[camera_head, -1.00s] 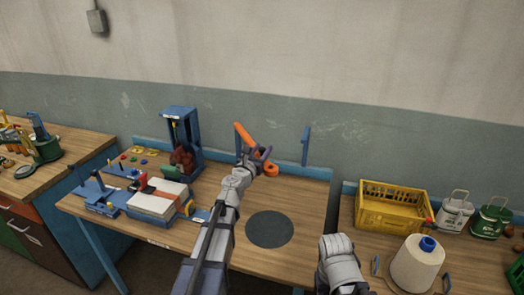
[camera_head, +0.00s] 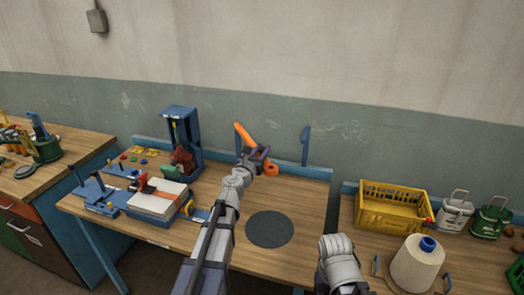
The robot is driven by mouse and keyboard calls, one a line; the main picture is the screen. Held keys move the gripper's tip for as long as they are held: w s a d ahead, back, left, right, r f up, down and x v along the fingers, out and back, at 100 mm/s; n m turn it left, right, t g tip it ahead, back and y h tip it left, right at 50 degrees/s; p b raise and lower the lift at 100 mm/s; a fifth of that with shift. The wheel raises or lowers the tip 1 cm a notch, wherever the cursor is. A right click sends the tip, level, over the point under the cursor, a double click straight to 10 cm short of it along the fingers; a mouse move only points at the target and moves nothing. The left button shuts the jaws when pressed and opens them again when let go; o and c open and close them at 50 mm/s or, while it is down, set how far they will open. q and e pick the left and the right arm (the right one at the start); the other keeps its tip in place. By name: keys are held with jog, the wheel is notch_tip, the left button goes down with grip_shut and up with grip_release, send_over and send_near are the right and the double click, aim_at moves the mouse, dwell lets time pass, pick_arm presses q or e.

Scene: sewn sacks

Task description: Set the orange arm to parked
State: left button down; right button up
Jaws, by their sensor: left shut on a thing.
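The orange arm (camera_head: 244,135) slants from upper left down to an orange round end (camera_head: 271,169) at the back of the middle table. My left gripper (camera_head: 257,157) is at the arm's middle and is shut on it. The gripper covers part of the arm there. A blue upright post (camera_head: 306,146) stands to the right of the orange arm, apart from it. My right arm shows at the bottom centre-right, but its fingers cannot be made out.
A tall blue frame (camera_head: 181,135) stands left of the orange arm. A blue fixture with a white block (camera_head: 157,203) is at the front left. A dark round mat (camera_head: 270,229) lies on the open tabletop. A yellow crate (camera_head: 392,208) and white cone (camera_head: 417,264) are on the right table.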

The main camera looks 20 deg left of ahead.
dwell(0.5)
pick_arm(q)
jog(key=shift+w+d+y, duration=0.25)
jog(key=shift+d+y, duration=0.05)
jog(key=shift+d, duration=0.05)
jog(key=w+d+n+g+y, duration=0.2)
jog(key=w+d+n+y, duration=0.3)
jog(key=w, duration=0.5)
jog(key=w+d+n+g+y, duration=0.2)
jog(key=w+d+n+y, duration=0.3)
jog(key=w+y, duration=0.4)
jog(key=shift+w+g, duration=0.4)
jog(key=shift+w, duration=0.5)
jog(key=shift+w+r, duration=0.1)
jog(key=shift+r, duration=0.05)
jog(key=c, duration=0.7)
grip_release()
jog(key=shift+w, duration=0.1)
jog(key=shift+o, duration=0.4)
